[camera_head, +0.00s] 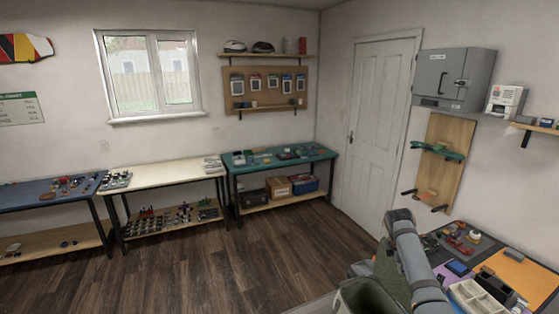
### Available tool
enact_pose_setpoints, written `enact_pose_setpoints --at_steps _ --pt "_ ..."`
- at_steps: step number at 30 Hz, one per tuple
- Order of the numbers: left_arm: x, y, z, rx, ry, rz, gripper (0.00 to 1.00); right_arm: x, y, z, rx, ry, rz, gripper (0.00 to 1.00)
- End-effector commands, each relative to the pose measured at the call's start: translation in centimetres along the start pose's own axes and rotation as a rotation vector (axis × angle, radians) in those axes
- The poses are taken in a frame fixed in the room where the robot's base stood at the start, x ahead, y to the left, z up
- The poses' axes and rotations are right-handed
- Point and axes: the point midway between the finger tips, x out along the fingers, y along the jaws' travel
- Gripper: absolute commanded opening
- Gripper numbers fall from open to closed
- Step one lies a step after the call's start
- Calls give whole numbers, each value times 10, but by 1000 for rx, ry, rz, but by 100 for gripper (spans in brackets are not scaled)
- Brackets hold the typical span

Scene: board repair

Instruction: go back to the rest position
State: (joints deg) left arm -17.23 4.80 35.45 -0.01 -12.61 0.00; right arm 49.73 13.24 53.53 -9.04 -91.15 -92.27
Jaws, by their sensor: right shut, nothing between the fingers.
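My right arm (412,258) rises from the bottom edge, right of the middle, with a grey forearm bent at the top. My right gripper (362,269) is low beside this arm, largely hidden by my own links; it is shut and holds nothing. It is clear of the benches at the back. My left arm and gripper are not in view.
A bench (537,272) with an orange mat, a pale tray (474,296) and small parts stands close on the right. Blue, cream and teal-topped benches line the back wall. A white door (378,120) is at the back right. The wooden floor (235,268) is clear.

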Motion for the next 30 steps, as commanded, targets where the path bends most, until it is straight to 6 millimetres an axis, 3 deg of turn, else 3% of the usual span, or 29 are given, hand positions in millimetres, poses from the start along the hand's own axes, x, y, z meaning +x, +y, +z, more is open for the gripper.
enact_pose_setpoints --at_steps 1,3,6,9,12,21,30 --pt "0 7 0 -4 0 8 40 20 -27 -18 90 5 10 0" --pt "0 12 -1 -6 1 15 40 38 -63 -41 239 23 29 0" --pt "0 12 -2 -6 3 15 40 52 -125 -70 455 67 44 0" --pt "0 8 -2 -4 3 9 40 50 -185 -93 663 122 43 0" --pt "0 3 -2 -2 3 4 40 41 -232 -105 827 167 29 0" --pt "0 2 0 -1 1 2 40 0 -320 -120 1156 259 -32 0" --pt "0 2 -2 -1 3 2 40 -44 -375 -120 1394 315 -99 0"
